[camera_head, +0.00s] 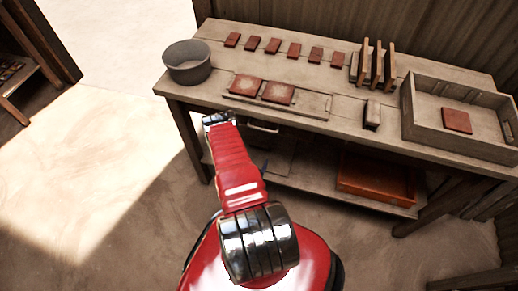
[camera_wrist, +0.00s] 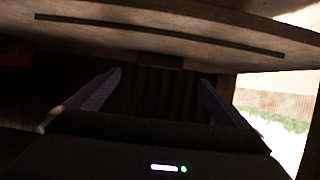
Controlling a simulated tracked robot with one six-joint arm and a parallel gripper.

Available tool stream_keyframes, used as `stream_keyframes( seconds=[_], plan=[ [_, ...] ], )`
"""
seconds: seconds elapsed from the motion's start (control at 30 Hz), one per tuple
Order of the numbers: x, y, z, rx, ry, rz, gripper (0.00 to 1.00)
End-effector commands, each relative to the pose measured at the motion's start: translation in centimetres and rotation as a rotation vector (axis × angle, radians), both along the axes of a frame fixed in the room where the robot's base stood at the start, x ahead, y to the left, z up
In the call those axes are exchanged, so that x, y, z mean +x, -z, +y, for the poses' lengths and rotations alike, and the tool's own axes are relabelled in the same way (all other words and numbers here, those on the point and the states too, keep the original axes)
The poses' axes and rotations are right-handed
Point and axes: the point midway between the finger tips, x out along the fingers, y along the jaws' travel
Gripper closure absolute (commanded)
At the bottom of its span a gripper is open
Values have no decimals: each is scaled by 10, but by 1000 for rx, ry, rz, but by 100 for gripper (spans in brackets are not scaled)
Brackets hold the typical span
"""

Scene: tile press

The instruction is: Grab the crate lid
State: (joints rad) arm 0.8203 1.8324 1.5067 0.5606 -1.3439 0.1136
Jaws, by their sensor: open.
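A grey wooden crate (camera_head: 418,122) stands open at the right end of the bench, with one red tile (camera_head: 457,121) inside and no lid on it. I cannot tell for sure which thing is the crate lid. Upright wooden boards (camera_head: 376,66) stand beside the crate at the back. My gripper (camera_head: 217,118) is just in front of the bench's front edge, left of the middle. In the wrist view my gripper (camera_wrist: 160,77) shows two separated fingers with nothing between them. A pale board (camera_wrist: 190,38) with a long dark strip crosses above the fingers.
The wooden bench (camera_head: 340,128) carries a grey bucket (camera_head: 187,62), a row of red tiles (camera_head: 294,50) and two tiles on a wooden board (camera_head: 310,104). An orange tray (camera_head: 375,182) lies on the lower shelf. The floor (camera_head: 95,165) at left is clear.

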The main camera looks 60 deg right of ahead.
Motion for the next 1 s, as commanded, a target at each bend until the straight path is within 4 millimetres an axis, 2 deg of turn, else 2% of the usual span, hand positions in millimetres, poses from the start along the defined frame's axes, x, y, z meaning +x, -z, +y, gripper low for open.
stream_keyframes(
  seconds=[0.3,0.5,1.0],
  plan=[
    [6,16,-39,-1,1,-1,0],
    [10,24,-56,-1,-1,0,0],
    [11,26,-63,0,-1,1,0]
  ],
)
